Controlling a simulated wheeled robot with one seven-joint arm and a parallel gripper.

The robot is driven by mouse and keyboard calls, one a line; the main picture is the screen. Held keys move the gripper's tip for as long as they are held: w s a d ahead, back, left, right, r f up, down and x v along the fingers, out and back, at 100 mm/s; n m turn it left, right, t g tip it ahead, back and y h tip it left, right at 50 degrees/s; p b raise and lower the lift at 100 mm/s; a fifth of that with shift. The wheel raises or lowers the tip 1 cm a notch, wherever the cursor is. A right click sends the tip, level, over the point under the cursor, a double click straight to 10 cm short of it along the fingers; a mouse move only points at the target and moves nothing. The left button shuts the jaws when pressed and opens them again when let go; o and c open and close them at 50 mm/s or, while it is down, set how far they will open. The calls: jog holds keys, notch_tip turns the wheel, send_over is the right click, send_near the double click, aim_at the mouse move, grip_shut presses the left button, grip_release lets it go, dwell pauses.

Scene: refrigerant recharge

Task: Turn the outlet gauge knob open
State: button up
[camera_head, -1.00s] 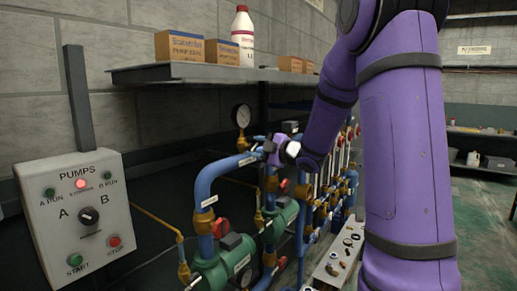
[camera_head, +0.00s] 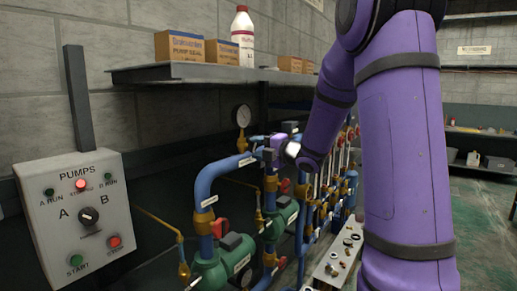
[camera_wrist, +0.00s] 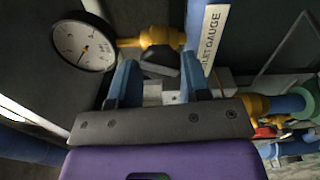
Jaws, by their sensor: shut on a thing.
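The outlet gauge (camera_wrist: 84,44) is a round white dial on the left in the wrist view, joined to a brass fitting (camera_wrist: 155,37). In the head view it stands above the blue piping (camera_head: 242,116). A white label (camera_wrist: 211,36) reading "…LET GAUGE" is on the blue pipe beside the right finger. In the head view my gripper (camera_head: 270,152) is small and the knob is hidden behind it.
Green pumps (camera_head: 215,266) and blue pipes (camera_head: 207,185) stand below my gripper. A PUMPS control box (camera_head: 75,215) is at the left. A shelf (camera_head: 190,73) with boxes and a white bottle (camera_head: 242,36) runs above. Open floor (camera_head: 485,230) lies at the right.

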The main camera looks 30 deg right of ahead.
jog(key=shift+n, duration=0.4)
jog(key=n, duration=0.2)
jog(key=shift+n, duration=0.4)
jog(key=o, duration=0.9)
jog(key=shift+s, duration=0.1)
jog(key=v, duration=0.6)
jog(key=shift+s+d, duration=0.15)
jog(key=shift+s, duration=0.25)
